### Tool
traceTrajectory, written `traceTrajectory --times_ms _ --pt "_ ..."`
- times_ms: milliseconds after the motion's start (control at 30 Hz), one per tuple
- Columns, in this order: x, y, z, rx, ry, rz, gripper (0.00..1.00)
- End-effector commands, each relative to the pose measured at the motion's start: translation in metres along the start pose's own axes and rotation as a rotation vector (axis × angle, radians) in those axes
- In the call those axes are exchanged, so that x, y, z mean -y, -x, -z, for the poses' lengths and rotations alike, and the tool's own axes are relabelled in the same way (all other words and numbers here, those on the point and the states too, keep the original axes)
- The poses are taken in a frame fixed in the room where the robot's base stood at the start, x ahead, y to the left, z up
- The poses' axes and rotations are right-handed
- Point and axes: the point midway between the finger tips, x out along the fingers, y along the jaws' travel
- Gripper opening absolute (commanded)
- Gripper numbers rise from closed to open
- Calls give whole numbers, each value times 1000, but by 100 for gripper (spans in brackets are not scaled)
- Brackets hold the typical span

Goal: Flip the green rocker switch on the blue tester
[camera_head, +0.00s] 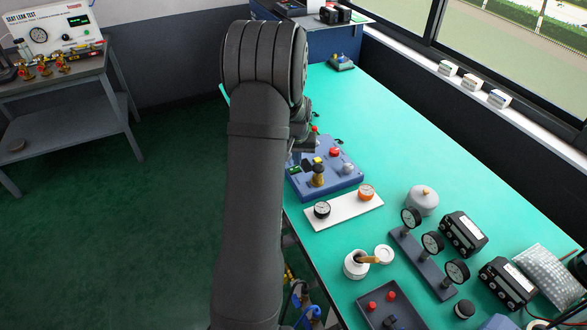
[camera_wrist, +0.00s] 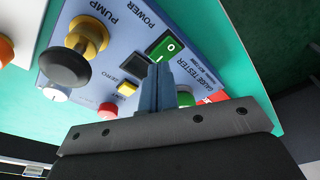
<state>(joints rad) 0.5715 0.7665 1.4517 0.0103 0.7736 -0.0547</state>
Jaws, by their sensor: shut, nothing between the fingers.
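The blue tester (camera_head: 330,184) sits near the left edge of the turquoise table in the head view, partly behind my arm. In the wrist view its panel (camera_wrist: 190,60) fills the middle. The green rocker switch (camera_wrist: 165,47), marked O and I, lies beside the POWER label. My gripper (camera_wrist: 157,70) is shut and empty. Its fingertips overlap the near, I-marked edge of the switch in the picture; whether they touch it I cannot tell. In the head view my arm hides the fingertips.
Around the switch are a black button (camera_wrist: 133,65), a yellow button (camera_wrist: 127,89), a green round button (camera_wrist: 184,98), a red button (camera_wrist: 107,111) and the black-and-brass PUMP knob (camera_wrist: 68,69). A white plate (camera_head: 343,212) with two gauges lies near the tester.

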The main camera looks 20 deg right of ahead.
Motion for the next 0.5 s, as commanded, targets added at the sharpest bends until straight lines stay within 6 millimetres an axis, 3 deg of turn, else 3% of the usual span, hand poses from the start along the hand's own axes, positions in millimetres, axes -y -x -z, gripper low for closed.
traceTrajectory --times_ms 500 --pt "0 -8 -1 1 0 0 0"
